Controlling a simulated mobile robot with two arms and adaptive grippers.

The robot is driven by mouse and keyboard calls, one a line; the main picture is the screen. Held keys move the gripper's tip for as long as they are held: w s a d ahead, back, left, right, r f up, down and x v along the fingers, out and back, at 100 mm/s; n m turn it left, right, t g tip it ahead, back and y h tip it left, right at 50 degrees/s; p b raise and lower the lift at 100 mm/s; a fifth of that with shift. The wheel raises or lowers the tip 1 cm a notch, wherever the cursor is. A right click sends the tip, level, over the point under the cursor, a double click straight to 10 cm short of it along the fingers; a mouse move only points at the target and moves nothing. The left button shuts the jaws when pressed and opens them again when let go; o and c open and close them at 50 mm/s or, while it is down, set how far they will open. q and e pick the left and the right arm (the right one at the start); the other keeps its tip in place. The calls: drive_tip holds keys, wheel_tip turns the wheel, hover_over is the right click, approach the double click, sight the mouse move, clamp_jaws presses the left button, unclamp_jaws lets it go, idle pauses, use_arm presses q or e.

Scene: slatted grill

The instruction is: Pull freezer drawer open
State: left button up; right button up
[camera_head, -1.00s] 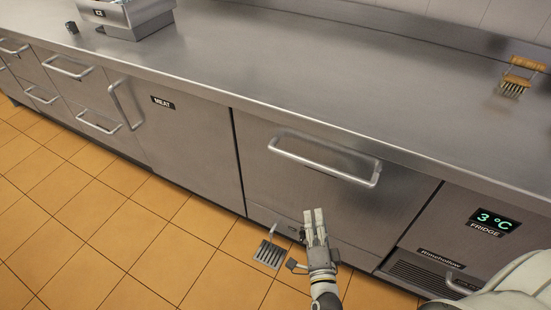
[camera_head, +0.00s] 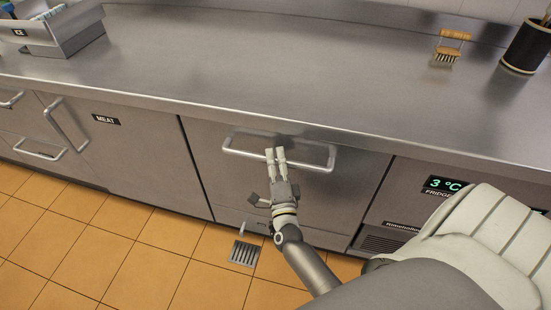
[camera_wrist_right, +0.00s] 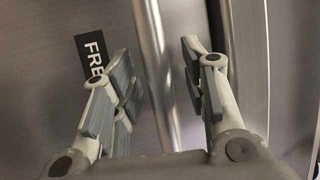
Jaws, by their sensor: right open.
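The freezer drawer (camera_head: 235,178) is a steel front below the counter, and it looks shut. Its long bar handle (camera_head: 310,165) runs across the upper part of the front. My right gripper (camera_head: 275,152) is at the middle of the handle. In the right wrist view the gripper (camera_wrist_right: 160,85) is open, with the handle bar (camera_wrist_right: 155,60) running between its fingers; I cannot tell whether they touch it. A dark label (camera_wrist_right: 93,55) reading "FRE" shows beside the bar, the rest hidden. My left gripper is not in view.
A steel counter (camera_head: 250,75) runs above, with a brush (camera_head: 451,45) and a black container (camera_head: 525,45) on it. A cabinet labelled MEAT (camera_head: 106,120) is at left, a fridge display (camera_head: 446,185) at right. A floor drain (camera_head: 243,253) lies below.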

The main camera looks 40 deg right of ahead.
drive_tip(key=shift+w+d, duration=0.1)
drive_tip(key=shift+w, duration=0.1)
clamp_jaws()
idle(0.4)
